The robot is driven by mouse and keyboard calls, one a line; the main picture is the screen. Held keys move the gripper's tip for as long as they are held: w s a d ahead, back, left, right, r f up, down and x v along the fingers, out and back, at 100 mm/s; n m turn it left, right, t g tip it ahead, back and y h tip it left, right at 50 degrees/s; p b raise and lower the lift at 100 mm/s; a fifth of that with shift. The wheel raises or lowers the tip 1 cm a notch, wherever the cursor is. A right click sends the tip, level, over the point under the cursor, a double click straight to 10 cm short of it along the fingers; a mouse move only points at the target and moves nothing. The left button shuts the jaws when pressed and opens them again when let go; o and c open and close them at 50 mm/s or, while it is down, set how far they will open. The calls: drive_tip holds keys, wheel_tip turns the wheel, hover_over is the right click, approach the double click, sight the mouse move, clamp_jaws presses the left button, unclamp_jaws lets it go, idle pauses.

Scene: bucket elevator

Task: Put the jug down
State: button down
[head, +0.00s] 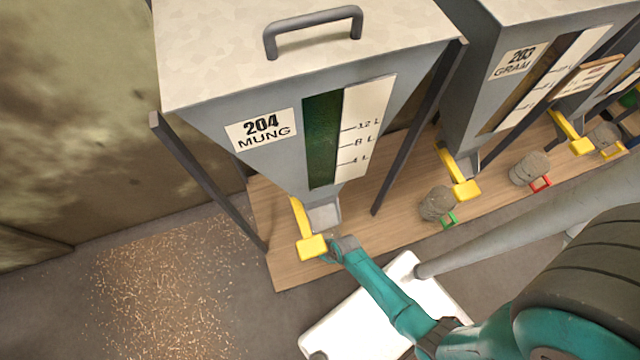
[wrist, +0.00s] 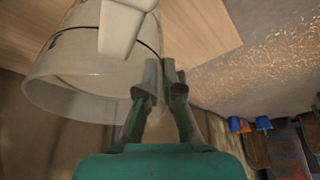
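The jug (wrist: 75,85) is a clear, wide-mouthed vessel with dark marks, filling the left of the wrist view. A white part (wrist: 125,28), perhaps its handle, overlaps it. My gripper (wrist: 161,68) has its two fingers close together at the jug's right side, with the jug's edge between them; exactly which part they pinch is hard to see. In the head view my gripper (head: 338,246) is low beside the yellow lever (head: 311,245), below the chute of the 204 MUNG bin (head: 270,85). The jug is largely hidden there. Whether it touches the board is unclear.
A wooden board (head: 283,265) runs under the bins. Covered jugs with green (head: 437,203) and red (head: 529,168) handles stand to the right. Grain is scattered on the floor (head: 160,290) at left. Blue and orange containers (wrist: 238,125) show at right in the wrist view.

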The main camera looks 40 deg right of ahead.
drive_tip(key=shift+s+x, duration=0.15)
drive_tip(key=shift+x, duration=0.7)
drive_tip(key=shift+s+x, duration=0.2)
drive_tip(key=shift+x, duration=0.65)
drive_tip(key=shift+d+f, duration=0.1)
drive_tip(key=shift+d, duration=0.1)
drive_tip(key=c, duration=1.3)
unclamp_jaws()
drive_tip(key=v, duration=1.2)
